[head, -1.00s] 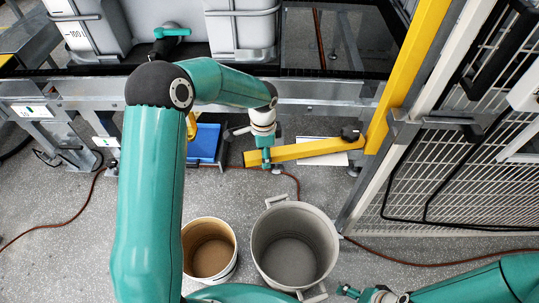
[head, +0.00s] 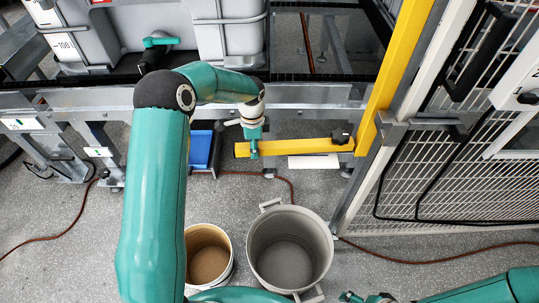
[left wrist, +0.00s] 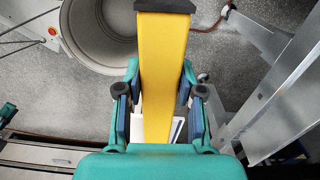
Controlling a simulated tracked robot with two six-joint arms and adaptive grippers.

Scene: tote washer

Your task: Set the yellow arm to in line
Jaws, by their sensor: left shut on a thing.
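The yellow arm (head: 300,146) is a flat bar that runs left from the foot of a yellow upright post (head: 396,75) in the head view. It lies nearly level in the picture, with a black knob (head: 341,136) near the post. My left gripper (head: 254,151) is shut on the bar near its dark-capped free end. In the left wrist view the bar (left wrist: 163,50) passes between the two fingers of this gripper (left wrist: 160,97). Part of my right gripper (head: 348,297) shows at the bottom edge of the head view; its jaws are unclear.
A grey bin (head: 327,245) and a white bucket (head: 229,262) stand on the floor below the bar. A metal rail (head: 310,97) runs behind it. A wire-mesh fence (head: 440,180) stands at right. A blue tray (head: 203,150) sits left of the gripper.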

